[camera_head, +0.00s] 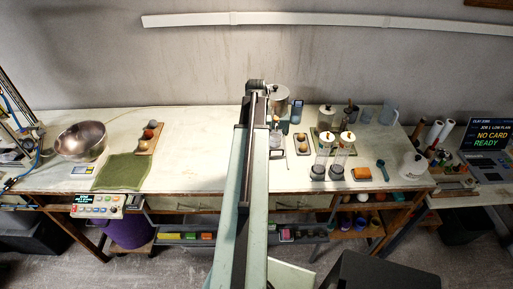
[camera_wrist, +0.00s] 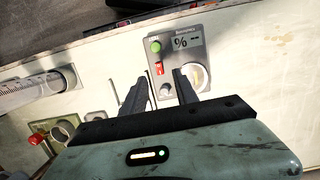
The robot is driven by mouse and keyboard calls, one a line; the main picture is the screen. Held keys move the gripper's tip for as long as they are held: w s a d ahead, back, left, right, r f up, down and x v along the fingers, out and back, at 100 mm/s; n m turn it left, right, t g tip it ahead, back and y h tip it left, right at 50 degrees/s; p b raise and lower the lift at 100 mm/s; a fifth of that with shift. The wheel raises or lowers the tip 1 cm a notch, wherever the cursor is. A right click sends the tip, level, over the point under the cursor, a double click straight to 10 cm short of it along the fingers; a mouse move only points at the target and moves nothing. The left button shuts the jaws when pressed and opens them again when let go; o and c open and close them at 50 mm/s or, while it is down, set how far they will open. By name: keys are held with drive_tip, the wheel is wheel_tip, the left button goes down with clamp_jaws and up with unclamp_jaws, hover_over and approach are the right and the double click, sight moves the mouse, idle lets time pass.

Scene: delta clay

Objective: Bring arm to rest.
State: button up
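My arm reaches from the bottom middle of the head view out over the long pale worktable (camera_head: 200,130). My gripper (camera_wrist: 160,82) shows in the wrist view with its two dark fingers spread apart and nothing visible between them.
Left of my arm are a metal bowl (camera_head: 81,141), a green cloth (camera_head: 122,172) and a wooden board (camera_head: 149,138) with several balls. The table's middle left is clear.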

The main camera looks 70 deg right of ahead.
drive_tip(key=shift+w, duration=0.1)
idle(0.4)
drive_tip(key=w+a+f+n+b, duration=0.2)
drive_tip(key=w+a+n, duration=0.2)
drive_tip(key=w+a, duration=0.85)
drive_tip(key=w+a+f+n+b, duration=0.1)
drive_tip(key=w+a+n+b, duration=0.15)
drive_tip(key=w+a, duration=0.95)
drive_tip(key=w+a+f+n, duration=0.1)
drive_tip(key=w+a+n, duration=0.1)
drive_tip(key=a, duration=0.9)
drive_tip(key=w+a+f+n+h+b, duration=0.1)
drive_tip(key=w+a+n, duration=0.2)
drive_tip(key=a, duration=0.8)
drive_tip(key=w+a+f+n+h+b, duration=0.1)
drive_tip(key=w+a, duration=0.3)
drive_tip(key=a, duration=0.7)
drive_tip(key=shift+w+f+n+t, duration=0.2)
drive_tip(key=shift+w+n+t, duration=0.2)
drive_tip(key=shift+n, duration=0.25)
